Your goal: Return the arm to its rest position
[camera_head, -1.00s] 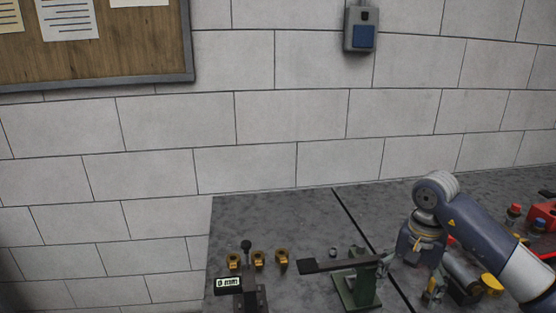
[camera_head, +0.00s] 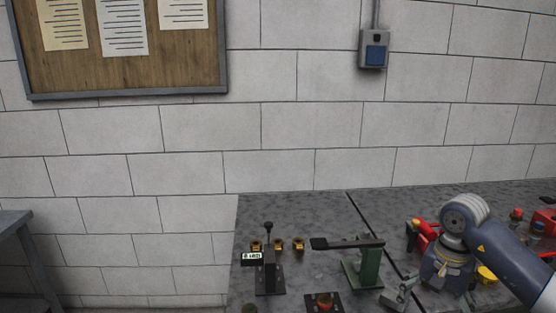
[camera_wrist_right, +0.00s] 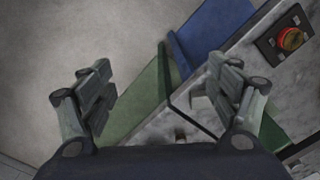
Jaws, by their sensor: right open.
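My right arm comes into the head view from the right, over the right part of the grey bench (camera_head: 310,215). Its wrist points down, and the right gripper (camera_head: 402,293) shows partly at the lower edge. In the right wrist view the right gripper (camera_wrist_right: 168,82) has its two fingers wide apart with nothing between them. Below the fingers are a grey floor, a green panel (camera_wrist_right: 145,100), a blue panel (camera_wrist_right: 212,32) and a bench edge. My left gripper is not in view.
A green stand with a black lever (camera_head: 360,260) is left of my right gripper. A black gauge stand (camera_head: 268,265) and brass fittings (camera_head: 278,245) stand farther left. A red button shows in the head view (camera_head: 324,301) and the wrist view (camera_wrist_right: 291,38). Red parts lie around my arm.

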